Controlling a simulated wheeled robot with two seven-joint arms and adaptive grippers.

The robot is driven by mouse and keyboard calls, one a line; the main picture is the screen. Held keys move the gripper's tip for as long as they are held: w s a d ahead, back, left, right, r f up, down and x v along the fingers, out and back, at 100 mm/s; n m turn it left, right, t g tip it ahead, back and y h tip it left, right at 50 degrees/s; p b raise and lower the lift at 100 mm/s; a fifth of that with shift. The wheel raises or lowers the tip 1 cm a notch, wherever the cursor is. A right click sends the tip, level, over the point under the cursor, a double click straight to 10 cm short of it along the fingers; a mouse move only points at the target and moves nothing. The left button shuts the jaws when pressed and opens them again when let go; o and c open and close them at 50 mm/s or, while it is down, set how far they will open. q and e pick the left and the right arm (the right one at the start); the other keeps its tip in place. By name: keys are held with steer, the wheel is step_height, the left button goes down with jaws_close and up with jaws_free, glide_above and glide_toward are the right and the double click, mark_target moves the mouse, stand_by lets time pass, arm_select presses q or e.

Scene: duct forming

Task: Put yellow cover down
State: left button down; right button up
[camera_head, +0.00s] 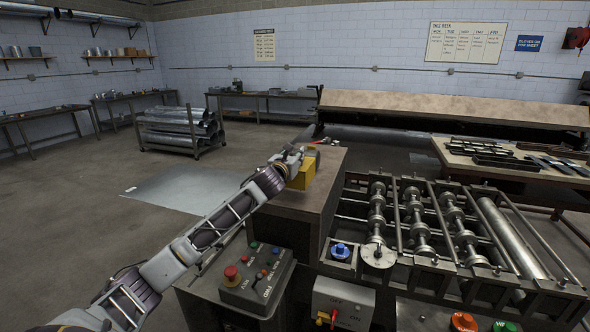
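The yellow cover (303,175) is a small boxy piece at the far left part of the brown-topped cabinet (317,200), in the middle of the head view. My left arm reaches in from the lower left, and my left gripper (292,158) is at the cover's upper left side, overlapping it in the picture. The fingers are small and partly merge with the cover, so I cannot tell whether they are closed on it. Whether the cover touches the cabinet top is also unclear. My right gripper is not in view.
A roller machine (430,225) with shafts and discs stands right of the cabinet. A control box (256,277) with a red button is in front. A metal sheet (185,188) lies on the floor at left. The cabinet top in front of the cover is bare.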

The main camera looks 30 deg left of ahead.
arm_select(q)
steer(key=shift+f, duration=0.6)
steer(key=shift+f, duration=1.9)
steer(key=c, duration=1.2)
jaws_free()
steer(key=shift+f, duration=0.15)
steer(key=shift+o, duration=0.2)
steer(key=shift+s, duration=0.1)
steer(key=b+v, duration=0.2)
steer(key=v, duration=0.9)
steer(key=shift+s+d, duration=0.2)
steer(key=shift+s, duration=0.15)
